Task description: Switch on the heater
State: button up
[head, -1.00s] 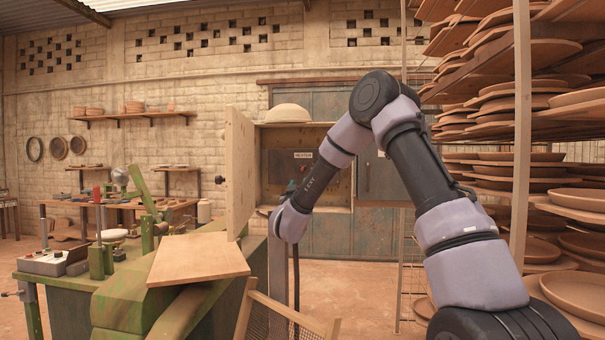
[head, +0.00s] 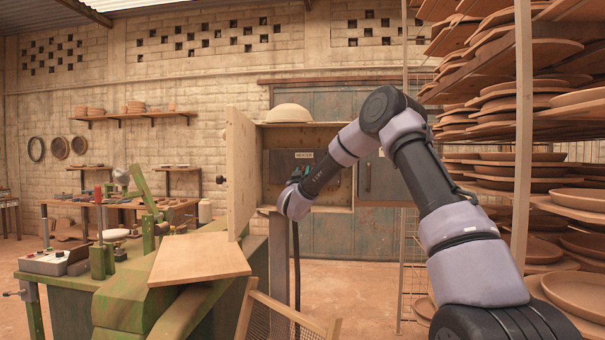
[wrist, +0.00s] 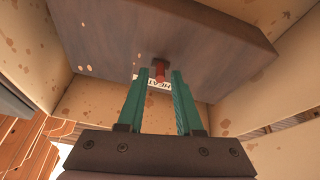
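The heater's dark control box (head: 279,168) sits inside an open wooden cabinet, and its white label (head: 304,155) shows on the front. In the wrist view the box (wrist: 110,35) fills the upper part. A small red-brown switch lever (wrist: 160,70) sticks out of it, beside the partly hidden label (wrist: 152,86). My gripper (wrist: 159,76) is open, with its teal fingertips on either side of the lever. There is a gap between them, and I cannot tell whether either finger touches the lever. In the head view my gripper (head: 295,175) is at the cabinet opening, largely hidden by my wrist.
The cabinet's wooden door (head: 240,175) stands open on the left of my gripper. A bowl (head: 288,113) rests on top of the cabinet. A grey post (head: 279,260) stands below my wrist. Shelves of clay plates (head: 520,160) fill the right side.

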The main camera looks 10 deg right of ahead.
aim_at(303, 166)
grip_shut()
notch_tip(303, 166, up, 2)
jog(key=g+y, duration=0.1)
jog(key=g, duration=0.2)
jog(key=shift+s+a+g, duration=0.1)
jog(key=shift+s+g, duration=0.05)
jog(key=shift+g, duration=0.25)
jog(key=g, duration=0.1)
jog(key=r+g+y, duration=0.1)
jog(key=shift+g, duration=0.4)
jog(key=shift+w+r+g, duration=0.25)
jog(key=shift+w+g, duration=0.05)
jog(key=shift+g, duration=0.5)
